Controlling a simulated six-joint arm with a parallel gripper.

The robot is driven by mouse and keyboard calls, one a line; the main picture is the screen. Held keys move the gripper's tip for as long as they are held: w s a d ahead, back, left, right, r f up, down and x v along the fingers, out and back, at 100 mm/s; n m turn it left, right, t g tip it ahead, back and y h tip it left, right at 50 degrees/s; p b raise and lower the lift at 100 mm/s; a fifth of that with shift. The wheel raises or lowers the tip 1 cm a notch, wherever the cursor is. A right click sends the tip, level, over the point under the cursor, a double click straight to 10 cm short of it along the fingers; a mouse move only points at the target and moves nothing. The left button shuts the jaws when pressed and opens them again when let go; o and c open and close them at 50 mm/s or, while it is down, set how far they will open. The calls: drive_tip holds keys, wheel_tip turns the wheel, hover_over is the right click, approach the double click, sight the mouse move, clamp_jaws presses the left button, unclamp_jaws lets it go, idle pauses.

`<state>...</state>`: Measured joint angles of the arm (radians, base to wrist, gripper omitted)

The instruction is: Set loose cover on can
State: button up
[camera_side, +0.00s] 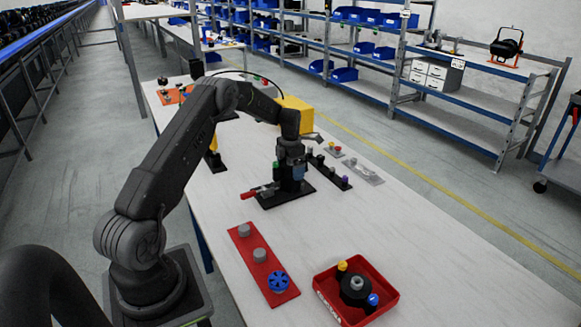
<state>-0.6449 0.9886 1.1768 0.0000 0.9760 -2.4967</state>
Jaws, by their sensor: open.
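My gripper (291,168) points down over a black base plate (268,202) in the middle of the table. It is open, and its fingertips are small and dark against the dark parts there. A dark upright part (291,184) stands on this plate at the fingertips; I cannot tell whether it is the can or whether they touch it. A red-handled clamp (258,191) is on the plate's left side. A black round part (355,284) lies in a red tray (390,293) at front right; I cannot tell whether it is the loose cover.
A red plate (252,238) with grey cylinders and a blue wheel (278,281) lies left of the tray. A dark strip with several knobs (331,171) and a grey plate (363,171) lie right of my gripper. A yellow block (295,113) stands behind. The right table side is clear.

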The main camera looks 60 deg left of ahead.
wheel_tip(320, 180, up, 14)
idle(0.6)
drive_tip(key=s+d+r+m+t, duration=0.1)
drive_tip(key=s+d+r+m, duration=0.5)
drive_tip(key=d+m, duration=0.4)
drive_tip(key=s+d+r+m+t, duration=0.25)
drive_tip(key=d+r+m, duration=0.55)
drive_tip(key=d, duration=0.5)
drive_tip(key=s+d+f+m+t, duration=0.1)
drive_tip(key=s+d+m, duration=0.5)
drive_tip(key=s+m, duration=0.3)
drive_tip(key=s+d+f+m+t, duration=0.1)
drive_tip(key=s+d+f+m, duration=0.1)
drive_tip(key=s+d+m, duration=0.4)
drive_tip(key=s+m, duration=0.3)
drive_tip(key=s, duration=0.1)
